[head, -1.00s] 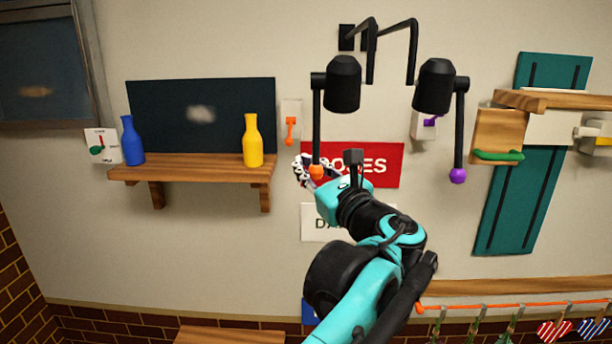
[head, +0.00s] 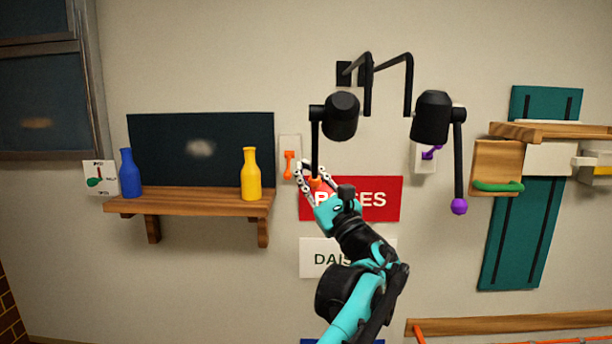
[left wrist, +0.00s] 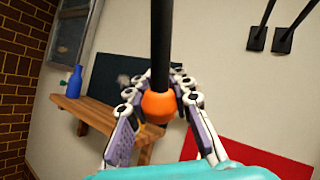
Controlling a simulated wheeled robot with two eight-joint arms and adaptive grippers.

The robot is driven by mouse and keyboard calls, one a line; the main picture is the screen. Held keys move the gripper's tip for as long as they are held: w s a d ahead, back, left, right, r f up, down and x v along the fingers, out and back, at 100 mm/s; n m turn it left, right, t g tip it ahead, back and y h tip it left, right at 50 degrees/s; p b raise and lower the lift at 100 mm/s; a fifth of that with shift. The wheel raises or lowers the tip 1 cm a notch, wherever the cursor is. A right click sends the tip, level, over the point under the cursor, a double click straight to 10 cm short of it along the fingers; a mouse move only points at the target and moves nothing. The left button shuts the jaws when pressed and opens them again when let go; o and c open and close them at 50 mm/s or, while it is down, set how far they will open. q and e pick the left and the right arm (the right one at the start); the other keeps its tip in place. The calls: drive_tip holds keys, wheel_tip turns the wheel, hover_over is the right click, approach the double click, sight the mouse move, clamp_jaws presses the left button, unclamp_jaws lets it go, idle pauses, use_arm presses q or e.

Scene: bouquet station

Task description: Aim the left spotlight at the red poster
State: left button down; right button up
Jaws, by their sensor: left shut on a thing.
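The left spotlight (head: 341,117) is a black lamp on a bent wall arm, with a black rod hanging down from its side. The rod ends in an orange ball (left wrist: 160,107). My left gripper (head: 314,180) is shut around this ball; in the left wrist view its fingers (left wrist: 160,112) sit on both sides of it. The red poster (head: 380,200), lettered ROSES, is on the wall below the lamp, partly hidden by my left gripper and arm. My right gripper is not in view.
The right spotlight (head: 432,117) hangs beside it with a purple-ended rod (head: 459,206). An orange wall switch (head: 289,160) is close left of my gripper. A wooden shelf (head: 190,205) holds a blue bottle (head: 130,175) and a yellow bottle (head: 251,175). A white poster (head: 320,258) is below the red one.

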use_arm(q)
drive_tip(key=shift+r, duration=0.15)
drive_tip(key=c, duration=1.4)
unclamp_jaws()
drive_tip(key=shift+o, duration=0.3)
drive_tip(key=shift+s, duration=0.25)
drive_tip(key=shift+w, duration=0.1)
drive_tip(key=v, duration=1.2)
drive_tip(key=shift+d, duration=0.1)
